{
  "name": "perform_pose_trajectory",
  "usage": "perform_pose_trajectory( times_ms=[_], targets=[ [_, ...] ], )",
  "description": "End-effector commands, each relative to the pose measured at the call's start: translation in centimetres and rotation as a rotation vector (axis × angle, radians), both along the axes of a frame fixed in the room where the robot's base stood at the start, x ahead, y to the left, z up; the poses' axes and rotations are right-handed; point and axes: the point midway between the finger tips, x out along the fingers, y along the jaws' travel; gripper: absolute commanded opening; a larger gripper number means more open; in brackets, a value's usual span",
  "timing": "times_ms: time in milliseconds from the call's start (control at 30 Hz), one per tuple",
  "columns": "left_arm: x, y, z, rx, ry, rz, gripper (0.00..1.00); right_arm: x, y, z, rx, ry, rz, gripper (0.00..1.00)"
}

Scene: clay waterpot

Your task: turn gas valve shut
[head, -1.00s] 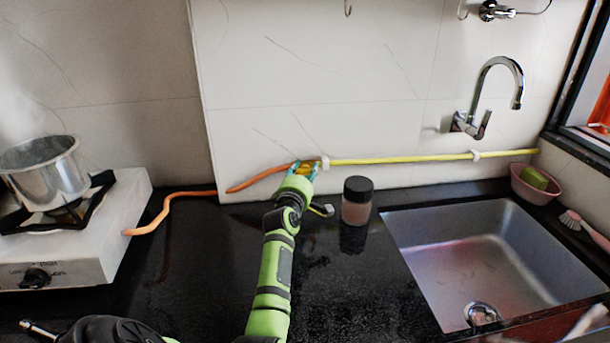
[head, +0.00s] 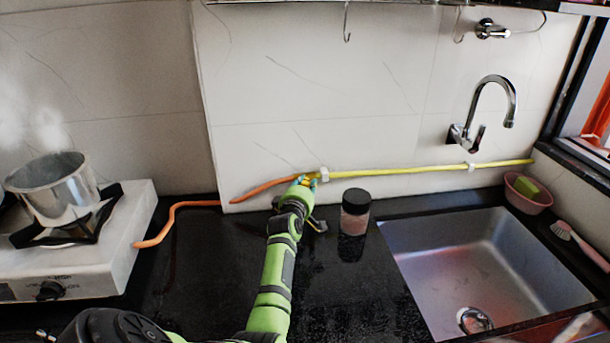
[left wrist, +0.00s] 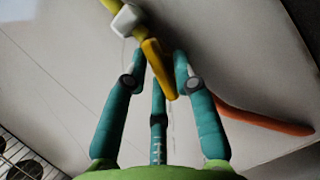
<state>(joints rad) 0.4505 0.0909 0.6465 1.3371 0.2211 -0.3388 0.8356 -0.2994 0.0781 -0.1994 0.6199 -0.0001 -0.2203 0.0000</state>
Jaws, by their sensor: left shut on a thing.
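The yellow gas valve handle (left wrist: 157,68) shows in the left wrist view among the teal fingers of my left gripper (left wrist: 160,62), which is shut on it. In the head view the gripper (head: 302,182) is at the wall, where an orange hose (head: 262,187) meets a yellow pipe (head: 400,171). The fingers hide most of the valve there. A white fitting (head: 323,174) sits on the pipe just right of the fingers. It also shows in the left wrist view (left wrist: 126,20). My right gripper is not in view.
A dark-lidded jar (head: 355,213) stands on the black counter right of my left arm. A steel sink (head: 485,255) is farther right. A stove (head: 85,255) with a steaming pot (head: 55,190) stands at the left. The counter between stove and arm is clear.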

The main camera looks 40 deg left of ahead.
Motion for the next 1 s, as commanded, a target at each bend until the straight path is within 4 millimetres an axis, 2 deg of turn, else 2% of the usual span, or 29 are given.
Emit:
perform_pose_trajectory(
  times_ms=[33, 100, 300, 500, 733, 1000],
  targets=[
    [0.2, -0.1, 1.3, 0.029, 0.028, 0.000, 0.00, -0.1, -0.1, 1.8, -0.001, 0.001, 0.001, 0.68],
    [0.2, -0.1, 1.3, 0.071, 0.080, 0.000, 0.00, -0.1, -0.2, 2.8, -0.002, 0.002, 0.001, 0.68],
    [0.4, -0.2, 1.3, 0.191, 0.227, 0.000, 0.00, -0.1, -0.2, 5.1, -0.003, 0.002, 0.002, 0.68],
    [0.6, -0.3, 1.1, 0.310, 0.373, 0.000, 0.00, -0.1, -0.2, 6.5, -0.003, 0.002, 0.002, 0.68],
    [0.7, -0.4, 0.7, 0.448, 0.542, 0.002, 0.00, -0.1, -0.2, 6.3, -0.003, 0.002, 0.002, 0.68],
    [0.8, -0.5, 0.3, 0.602, 0.730, 0.002, 0.00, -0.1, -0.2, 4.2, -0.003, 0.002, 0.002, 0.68]
  ],
)
